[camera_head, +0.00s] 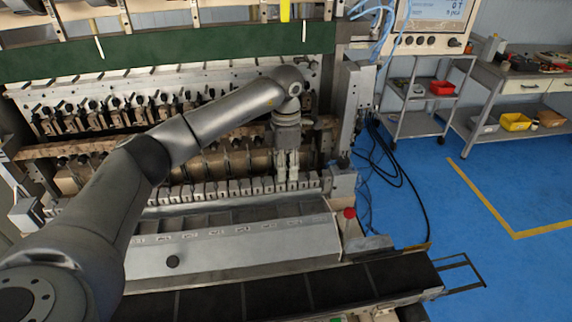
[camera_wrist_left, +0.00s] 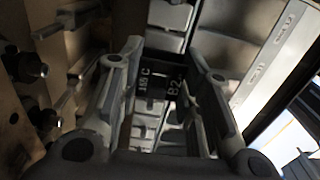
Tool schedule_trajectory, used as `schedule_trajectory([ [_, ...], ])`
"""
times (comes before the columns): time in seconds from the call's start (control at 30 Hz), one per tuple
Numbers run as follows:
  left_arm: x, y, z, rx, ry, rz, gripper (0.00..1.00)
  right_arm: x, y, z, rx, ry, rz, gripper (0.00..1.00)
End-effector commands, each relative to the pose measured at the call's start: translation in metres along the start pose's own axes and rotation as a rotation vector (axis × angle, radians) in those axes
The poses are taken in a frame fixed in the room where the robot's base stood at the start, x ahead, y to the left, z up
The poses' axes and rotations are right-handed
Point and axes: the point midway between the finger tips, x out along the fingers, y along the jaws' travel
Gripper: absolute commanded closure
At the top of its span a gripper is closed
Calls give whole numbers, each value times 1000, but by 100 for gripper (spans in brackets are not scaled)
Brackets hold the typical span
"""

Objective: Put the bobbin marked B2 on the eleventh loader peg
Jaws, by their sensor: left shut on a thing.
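My left gripper (camera_head: 287,182) reaches down at the right part of a row of light grey loader blocks (camera_head: 220,190) on the winder. In the left wrist view, the fingers of my left gripper (camera_wrist_left: 164,62) are shut on a dark bobbin (camera_wrist_left: 158,84) with white markings that include B2. The bobbin is too small to make out in the head view. The single pegs cannot be told apart clearly, and I cannot tell whether the bobbin touches one. My right gripper is not in view.
A sloped grey tray cover (camera_head: 230,245) with small labels lies in front of the row. A dark conveyor belt (camera_head: 270,293) runs in front of it. A red button (camera_head: 349,213) stands at the right end. Shelves with bins and open blue floor (camera_head: 480,200) lie to the right.

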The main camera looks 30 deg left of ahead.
Motion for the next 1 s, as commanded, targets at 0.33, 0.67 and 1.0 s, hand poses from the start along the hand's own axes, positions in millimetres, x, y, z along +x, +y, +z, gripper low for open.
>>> schedule_trajectory([
  [0.33,12,0,0,-1,0,0,76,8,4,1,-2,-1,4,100],
  [0.67,17,0,0,-1,0,0,53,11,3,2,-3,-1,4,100],
  [1.0,16,0,0,0,0,0,42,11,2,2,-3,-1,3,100],
])
